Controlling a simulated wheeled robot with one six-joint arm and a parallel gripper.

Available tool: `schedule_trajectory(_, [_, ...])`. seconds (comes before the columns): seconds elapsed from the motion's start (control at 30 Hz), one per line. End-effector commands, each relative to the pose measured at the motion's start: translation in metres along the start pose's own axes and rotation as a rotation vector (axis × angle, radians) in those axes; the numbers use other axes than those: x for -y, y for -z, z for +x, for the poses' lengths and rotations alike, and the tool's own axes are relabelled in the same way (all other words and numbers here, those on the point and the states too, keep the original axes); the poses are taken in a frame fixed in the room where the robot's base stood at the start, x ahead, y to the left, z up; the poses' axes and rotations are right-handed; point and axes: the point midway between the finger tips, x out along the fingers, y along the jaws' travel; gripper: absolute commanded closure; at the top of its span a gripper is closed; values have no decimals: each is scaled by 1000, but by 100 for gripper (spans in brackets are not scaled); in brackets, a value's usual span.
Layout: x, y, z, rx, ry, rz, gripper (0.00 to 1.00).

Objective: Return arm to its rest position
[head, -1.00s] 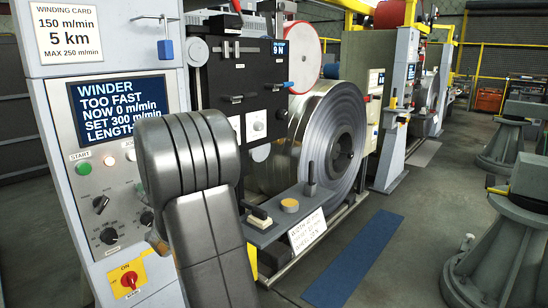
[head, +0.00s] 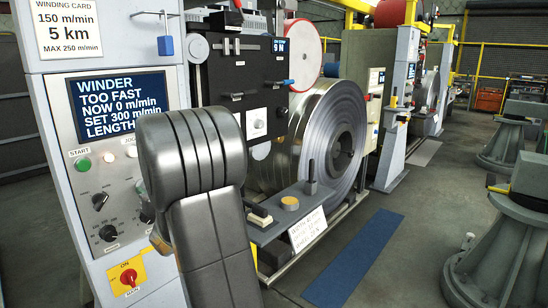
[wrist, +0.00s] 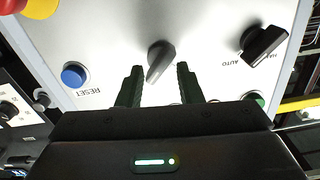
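My gripper (wrist: 160,68) shows in the wrist view with its two dark fingers apart. It faces a pale control panel (wrist: 110,45). A grey rotary knob (wrist: 160,60) appears between and beyond the fingertips, with pale gaps on both sides. My gripper is open and holds nothing. In the head view my bent arm fills the foreground in front of the winder cabinet (head: 110,25), and my gripper is hidden there.
A blue reset button (wrist: 74,75) and a black selector (wrist: 263,43) flank the knob. The winder screen (head: 118,105) reads "TOO FAST", "NOW 0 m/min". A steel coil (head: 335,135) stands behind my arm. Grey pedestals (head: 505,240) stand right; floor around the blue mat (head: 355,258) is clear.

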Motion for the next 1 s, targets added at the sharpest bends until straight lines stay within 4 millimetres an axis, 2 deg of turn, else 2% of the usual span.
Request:
schedule_trajectory(0.03, [-1,0,-12,-2,-2,0,67])
schedule_trajectory(0.3, [-1,0,-66,-2,-2,3,67])
schedule_trajectory(0.5, [-1,0,-98,-2,-2,3,67])
schedule_trajectory(0.7, [0,0,-113,-1,-1,4,67])
schedule_trajectory(1.0, [0,0,-115,-1,0,4,67])
